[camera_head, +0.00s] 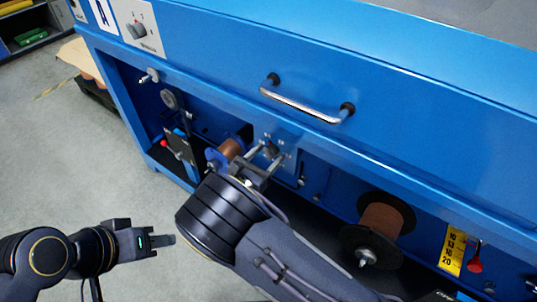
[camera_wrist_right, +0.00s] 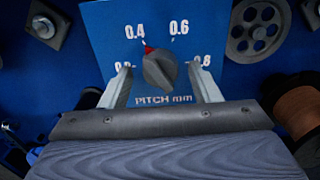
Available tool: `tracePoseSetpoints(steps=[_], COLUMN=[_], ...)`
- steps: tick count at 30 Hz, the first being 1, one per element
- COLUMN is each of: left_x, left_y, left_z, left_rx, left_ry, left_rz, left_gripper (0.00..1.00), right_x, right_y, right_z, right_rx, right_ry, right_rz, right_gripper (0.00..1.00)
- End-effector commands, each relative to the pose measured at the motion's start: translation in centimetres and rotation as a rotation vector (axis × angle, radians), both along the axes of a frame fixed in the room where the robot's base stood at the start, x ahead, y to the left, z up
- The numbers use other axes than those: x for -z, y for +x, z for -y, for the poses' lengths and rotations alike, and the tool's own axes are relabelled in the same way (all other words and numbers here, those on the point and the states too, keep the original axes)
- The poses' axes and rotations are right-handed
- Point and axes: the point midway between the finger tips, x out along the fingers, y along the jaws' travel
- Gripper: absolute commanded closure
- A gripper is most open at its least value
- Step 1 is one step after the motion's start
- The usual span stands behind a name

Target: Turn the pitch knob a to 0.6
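The pitch knob (camera_wrist_right: 160,69) is a grey knob on a blue dial plate (camera_wrist_right: 112,30) marked "PITCH mm" in the right wrist view. Its red pointer points close to 0.4, left of the 0.6 mark. My right gripper (camera_wrist_right: 163,80) is open, with one finger at each side of the knob and gaps between them and it. In the head view my right gripper (camera_head: 263,168) reaches the machine front, and the knob (camera_head: 270,150) is small there, partly hidden. My left gripper (camera_head: 170,240) hangs over the floor at the left; its finger opening is unclear.
A blue machine (camera_head: 220,65) with a metal handle (camera_head: 305,105) stands above the knob. A copper wire spool (camera_head: 380,225) is to the right, beside a yellow scale (camera_head: 453,249) and a red lever (camera_head: 475,263). A pulley wheel (camera_wrist_right: 255,28) sits right of the dial.

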Motion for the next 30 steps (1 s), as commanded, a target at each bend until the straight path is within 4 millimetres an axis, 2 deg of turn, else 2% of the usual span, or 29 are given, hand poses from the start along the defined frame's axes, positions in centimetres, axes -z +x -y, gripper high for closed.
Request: tracePoseSetpoints(steps=[1, 11, 20, 30], left_x=[0.0, 0.0, 0.4, 2.4], left_y=[0.0, 0.0, 0.0, 0.0], left_z=[0.0, 0.0, 0.0, 0.0], left_rx=[0.000, 0.000, 0.000, 0.000], left_ry=[0.000, 0.000, 0.000, 0.000], left_rz=[0.000, 0.000, 0.000, 0.000], left_gripper=[0.64, 0.64, 0.64, 0.64], right_x=[0.0, 0.0, 0.1, 0.4], right_y=[0.0, 0.0, 0.0, 0.0], right_z=[0.0, 0.0, 0.0, 0.0], right_rx=[0.000, 0.000, 0.000, 0.001], right_ry=[0.000, 0.001, 0.032, 0.213], right_rz=[0.000, -0.001, 0.023, 0.154], right_gripper=[0.45, 0.88, 0.88, 0.88])
